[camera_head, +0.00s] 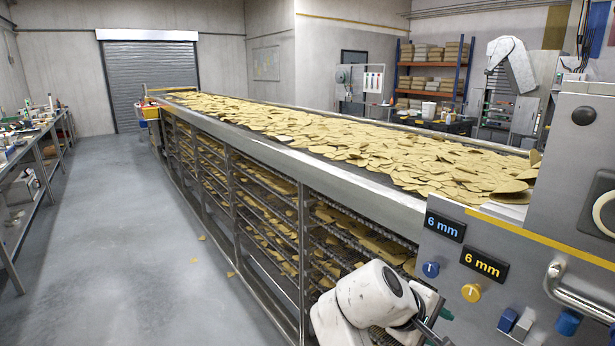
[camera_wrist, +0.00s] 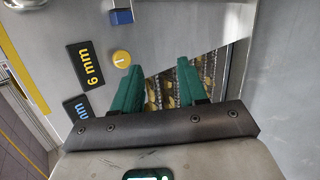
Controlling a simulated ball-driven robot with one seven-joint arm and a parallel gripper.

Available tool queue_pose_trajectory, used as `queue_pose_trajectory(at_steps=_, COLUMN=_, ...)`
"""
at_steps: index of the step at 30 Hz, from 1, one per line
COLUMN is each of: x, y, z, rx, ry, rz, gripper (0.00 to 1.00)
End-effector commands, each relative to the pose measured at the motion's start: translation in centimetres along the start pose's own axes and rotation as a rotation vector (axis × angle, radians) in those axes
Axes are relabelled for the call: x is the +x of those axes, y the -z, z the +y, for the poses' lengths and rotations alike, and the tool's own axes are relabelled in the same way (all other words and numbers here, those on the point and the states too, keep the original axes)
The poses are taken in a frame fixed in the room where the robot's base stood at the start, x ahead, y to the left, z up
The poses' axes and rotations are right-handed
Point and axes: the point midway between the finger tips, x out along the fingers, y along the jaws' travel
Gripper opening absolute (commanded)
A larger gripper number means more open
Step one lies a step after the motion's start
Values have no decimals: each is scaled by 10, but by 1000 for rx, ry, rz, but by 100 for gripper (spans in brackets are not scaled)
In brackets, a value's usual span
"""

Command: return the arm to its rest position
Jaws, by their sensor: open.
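My gripper (camera_wrist: 157,88) shows in the wrist view with its two green fingers apart and nothing between them. Behind the fingers are the machine's metal panel (camera_wrist: 150,30) and a gap with the rack of chips (camera_wrist: 207,70). In the head view my white arm (camera_head: 365,300) is at the bottom, in front of the end of the cooling conveyor (camera_head: 345,185). A green fingertip shows beside the panel at the arm's right; most of the gripper is hidden there. The yellow knob (camera_wrist: 121,58) lies just beyond the left finger in the wrist view.
The machine panel on the right carries a blue knob (camera_head: 431,269), a yellow knob (camera_head: 471,293), two "6 mm" displays (camera_head: 484,264) and a metal handle (camera_head: 580,290). Chips cover the conveyor top. The floor (camera_head: 110,250) on the left is open, with a workbench (camera_head: 30,150) beyond.

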Motion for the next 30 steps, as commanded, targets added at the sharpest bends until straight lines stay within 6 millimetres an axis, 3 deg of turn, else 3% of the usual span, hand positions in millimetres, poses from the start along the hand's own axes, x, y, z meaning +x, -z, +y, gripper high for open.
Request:
queue_pose_trajectory(at_steps=1, x=24, y=-15, z=-27, rx=27, ry=49, rz=8, gripper=42)
queue_pose_trajectory(at_steps=6, x=78, y=-63, z=-102, rx=143, ry=213, rz=40, gripper=42)
queue_pose_trajectory(at_steps=12, x=114, y=-130, z=-186, rx=298, ry=405, rz=52, gripper=42)
queue_pose_trajectory(at_steps=17, x=121, y=-188, z=-245, rx=432, ry=556, rz=43, gripper=42)
queue_pose_trajectory(at_steps=21, x=113, y=-235, z=-286, rx=546, ry=675, rz=26, gripper=42)
queue_pose_trajectory(at_steps=25, x=101, y=-265, z=-311, rx=625, ry=756, rz=11, gripper=42)
queue_pose_trajectory(at_steps=30, x=90, y=-282, z=-324, rx=677, ry=808, rz=0, gripper=42)
